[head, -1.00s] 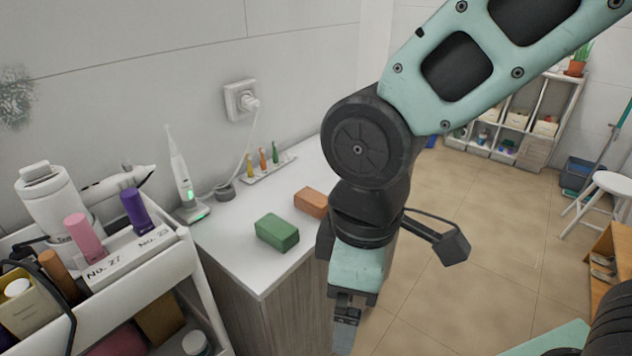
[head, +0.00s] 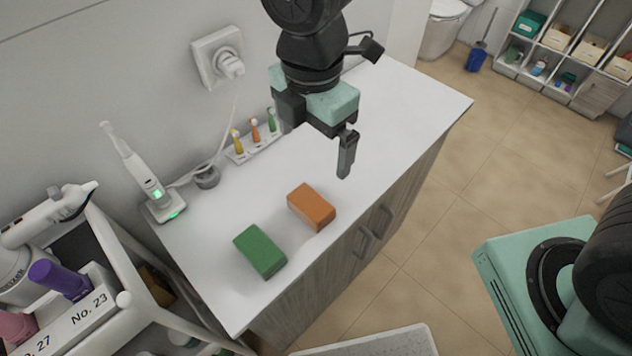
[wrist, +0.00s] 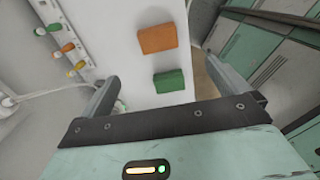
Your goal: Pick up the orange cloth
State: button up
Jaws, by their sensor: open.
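The orange cloth (head: 312,207) is a folded block lying on the white countertop, near its front edge. It also shows in the wrist view (wrist: 157,39), above a similar green cloth (wrist: 169,81). In the head view the green cloth (head: 260,251) lies to the lower left of the orange one, with a gap between them. My gripper (head: 345,158) is above the countertop, to the upper right of the orange cloth and apart from it. In the wrist view its two fingers (wrist: 174,90) are spread wide with nothing held between them.
An electric toothbrush on its lit charger (head: 160,200) stands at the counter's left. A rack of small brush heads (head: 256,147) sits against the wall. A white cart (head: 128,300) with bottles stands at the left. The counter's right part (head: 420,95) is clear.

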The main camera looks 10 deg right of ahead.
jog(key=p, duration=0.1)
send_near(311, 200)
jog(key=f, duration=0.5)
jog(key=shift+s+d, duration=0.15)
jog(key=shift+d, duration=0.05)
jog(key=shift+a+f+p, duration=0.2)
jog(key=shift+f+p, duration=0.9)
jog(key=shift+f, duration=1.55)
jog(key=c, duration=0.9)
